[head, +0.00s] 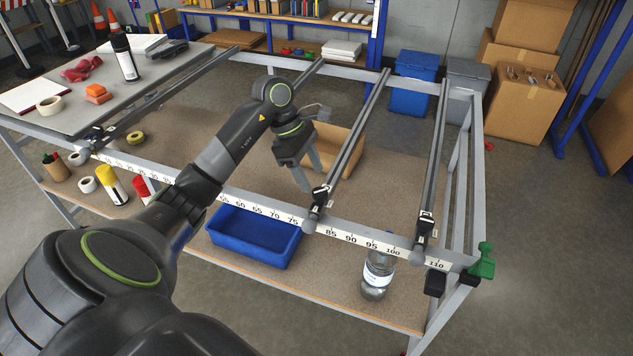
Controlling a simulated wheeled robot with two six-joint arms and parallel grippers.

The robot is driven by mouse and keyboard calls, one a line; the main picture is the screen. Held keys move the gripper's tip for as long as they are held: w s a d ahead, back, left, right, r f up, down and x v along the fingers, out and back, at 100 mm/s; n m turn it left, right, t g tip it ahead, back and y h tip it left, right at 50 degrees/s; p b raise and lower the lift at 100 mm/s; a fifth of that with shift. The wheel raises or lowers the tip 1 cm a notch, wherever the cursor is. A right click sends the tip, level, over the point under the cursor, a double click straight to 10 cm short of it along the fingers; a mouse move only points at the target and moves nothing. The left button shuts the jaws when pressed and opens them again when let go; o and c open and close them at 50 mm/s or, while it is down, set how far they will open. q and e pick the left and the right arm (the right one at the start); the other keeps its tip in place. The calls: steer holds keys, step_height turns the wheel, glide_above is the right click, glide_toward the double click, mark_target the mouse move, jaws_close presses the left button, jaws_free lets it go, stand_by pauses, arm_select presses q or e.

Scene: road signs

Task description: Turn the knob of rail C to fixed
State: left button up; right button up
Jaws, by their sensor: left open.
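Several grey rails cross the frame from back to front, and no letter shows which is rail C. One rail (358,134) ends at the front scale bar (350,237) near 80, with a black clamp (321,195) and a round grey knob (310,226). The rail to its right (437,150) ends near 105 with a similar clamp and knob (418,254). The leftmost rail (165,96) has its knob (85,153) at the left. My arm hides the front of another rail. Knob settings are too small to read. My left gripper (310,178) is open, behind the knob near 80, apparently empty.
Below the frame, a shelf holds a blue bin (253,236), a cardboard box (334,150) and a clear bottle (377,275). A green clamp (483,262) sits at the front right corner. A grey tabletop (75,107) with tools covers the left.

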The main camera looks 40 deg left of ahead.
mark_target(320, 190)
arm_select(q)
steer(key=shift+p+x, duration=0.4)
steer(key=shift+x, duration=1.85)
steer(key=c, duration=1)
steer(key=shift+o, duration=0.2)
steer(key=shift+w+f+m+b, duration=0.15)
steer(key=shift+m+b, duration=0.15)
steer(key=shift+b, duration=0.55)
steer(key=shift+m+g+b, duration=0.3)
steer(key=shift+m+b, duration=0.3)
steer(key=shift+b, duration=0.1)
steer(key=shift+m, duration=0.3)
steer(key=m+g+p, duration=0.1)
steer(key=m+p, duration=0.1)
steer(key=p, duration=0.1)
steer(key=r+m+g+p, duration=0.1)
steer(key=m+p, duration=0.1)
steer(key=p, duration=0.2)
steer(key=shift+w+m, duration=0.15)
steer(key=shift+m, duration=0.15)
steer(key=shift+f+m+g+y+p, duration=0.3)
steer(key=shift+m+g+p, duration=0.1)
steer(key=shift+m+p, duration=0.75)
